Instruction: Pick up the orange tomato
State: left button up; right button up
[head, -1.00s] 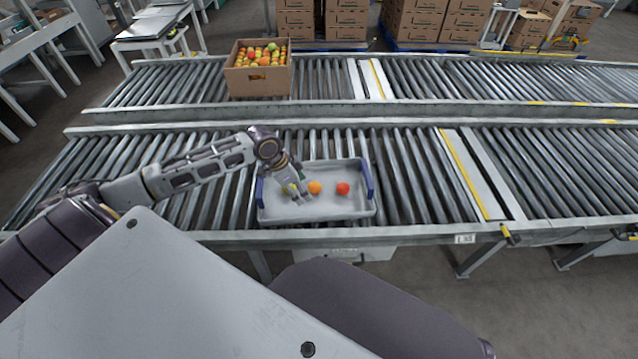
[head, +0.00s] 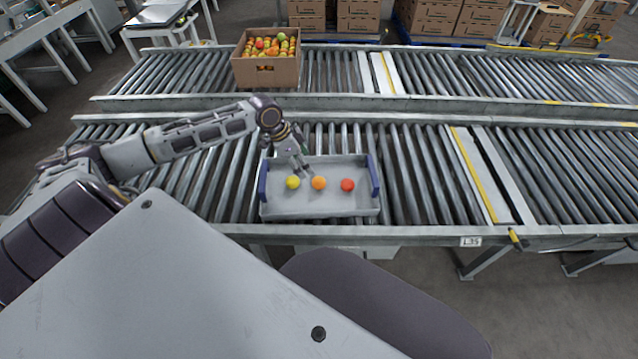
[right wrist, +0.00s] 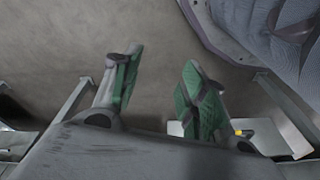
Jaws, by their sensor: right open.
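The orange tomato (head: 319,183) lies in the middle of a shallow grey tray (head: 330,209) with blue ends, in the head view. A yellow tomato (head: 293,182) lies to its left and a red tomato (head: 347,185) to its right. My left gripper (head: 304,169) is over the far part of the tray, just behind the gap between the yellow and orange tomatoes. No tomato shows in it, and its finger opening is too small to tell. My right gripper (right wrist: 163,56) is open and empty, with green finger pads, above the floor in the right wrist view.
The tray sits on the near roller conveyor (head: 415,185). A cardboard box (head: 266,73) full of tomatoes stands on the far conveyor. Stacked cartons (head: 357,14) are behind. The rollers right of the tray are clear.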

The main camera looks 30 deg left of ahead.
aim_at(317, 179)
pick_arm(q)
jog(key=b+x, duration=0.2)
jog(key=x, duration=0.4)
jog(key=shift+w+d+f, duration=0.1)
jog(key=shift+d+f, duration=0.05)
jog(key=shift+f, duration=0.15)
jog(key=shift+w+d+f, duration=0.15)
jog(key=shift+w+f, duration=0.05)
jog(key=shift+f, duration=0.25)
pick_arm(e)
jog(key=shift+w+a+r, duration=0.1)
jog(key=shift+a+r, duration=0.1)
jog(key=shift+r, duration=0.55)
jog(key=shift+w+a+r, duration=0.1)
jog(key=shift+a+r, duration=0.1)
jog(key=shift+r, duration=0.5)
pick_arm(q)
jog(key=shift+w+f, duration=0.15)
jog(key=shift+f, duration=0.2)
jog(key=shift+b+x, duration=1)
jog(key=shift+x, duration=0.5)
jog(key=shift+w+d+f, duration=0.25)
jog(key=shift+w+f, duration=0.1)
jog(key=shift+f, duration=0.3)
pick_arm(e)
jog(key=r, duration=0.2)
jog(key=r+t, duration=0.1)
jog(key=shift+w+a+r+y, duration=0.2)
jog(key=shift+w+a+y, duration=0.1)
jog(key=shift+w+y, duration=0.1)
